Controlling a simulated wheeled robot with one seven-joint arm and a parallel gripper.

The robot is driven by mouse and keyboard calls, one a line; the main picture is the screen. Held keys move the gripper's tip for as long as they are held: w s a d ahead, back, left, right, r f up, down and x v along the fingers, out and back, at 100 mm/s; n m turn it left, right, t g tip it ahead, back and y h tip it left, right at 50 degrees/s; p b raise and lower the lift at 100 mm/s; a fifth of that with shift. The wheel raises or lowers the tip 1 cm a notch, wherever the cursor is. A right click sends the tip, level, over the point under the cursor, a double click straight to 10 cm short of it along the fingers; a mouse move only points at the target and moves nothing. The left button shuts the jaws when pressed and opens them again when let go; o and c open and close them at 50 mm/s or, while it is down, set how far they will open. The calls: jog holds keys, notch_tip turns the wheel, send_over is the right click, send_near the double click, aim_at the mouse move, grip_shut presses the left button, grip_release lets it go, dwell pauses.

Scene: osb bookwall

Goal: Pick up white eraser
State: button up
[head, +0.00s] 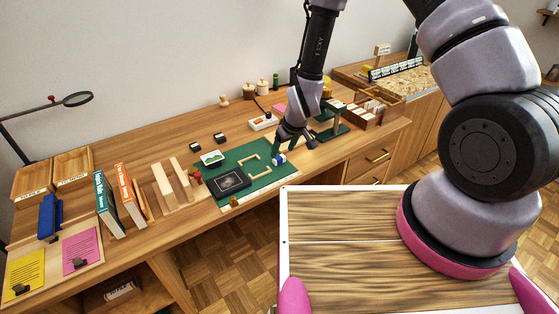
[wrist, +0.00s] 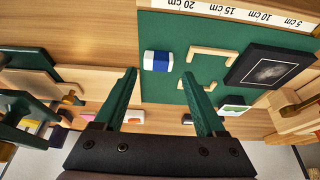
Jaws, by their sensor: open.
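The white eraser (wrist: 158,61) has a blue band around its middle. It lies on the green mat (wrist: 205,32), just beyond the gap between my fingertips in the wrist view. In the head view the eraser (head: 280,158) shows small at the mat's right part, partly beside my finger. My gripper (wrist: 159,76) is open and empty, with its green fingers on either side of the eraser's line. In the head view my gripper (head: 293,149) points down over the mat's right end.
On the mat are wooden corner pieces (wrist: 206,52) and a dark framed picture (wrist: 270,68). A ruler (wrist: 240,12) runs along the mat's edge. A green stand (head: 330,130) and a wooden box of cards (head: 376,112) stand to the right. Books (head: 128,196) stand at left.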

aim_at(279, 157)
jog(key=x, duration=0.5)
jog(key=shift+w, duration=0.25)
grip_shut()
jog(key=shift+r, duration=0.15)
notch_tip(279, 157, up, 10)
dwell(0.3)
